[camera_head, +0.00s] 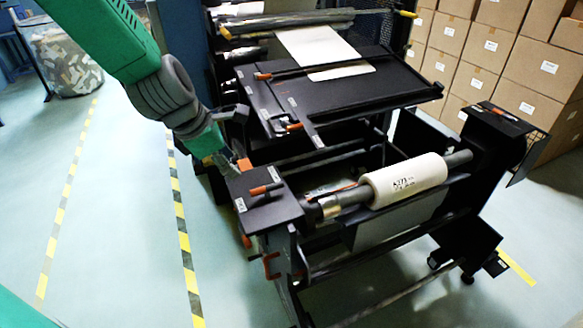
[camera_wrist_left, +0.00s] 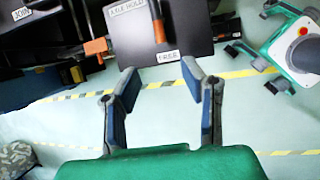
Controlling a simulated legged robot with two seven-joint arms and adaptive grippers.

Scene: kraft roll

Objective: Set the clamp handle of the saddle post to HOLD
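The saddle post (camera_head: 262,210) is a black block at the near left end of the roll stand. Its clamp handle (camera_head: 265,188), with an orange grip, lies across the top. In the left wrist view, the handle (camera_wrist_left: 157,22) points down toward the FREE label (camera_wrist_left: 168,56); a HOLD label (camera_wrist_left: 127,6) is at the upper left. My left gripper (camera_head: 230,162) is just behind and left of the post. In the wrist view, the left gripper (camera_wrist_left: 159,75) is open and empty, apart from the handle, whose end lies above the gap. My right gripper is out of view.
A kraft roll (camera_head: 407,181) sits on the shaft right of the post. A black table (camera_head: 335,95) with another orange-ended bar stands behind it. Stacked cartons (camera_head: 480,50) are at the back right. Open floor with striped tape (camera_head: 180,215) lies to the left.

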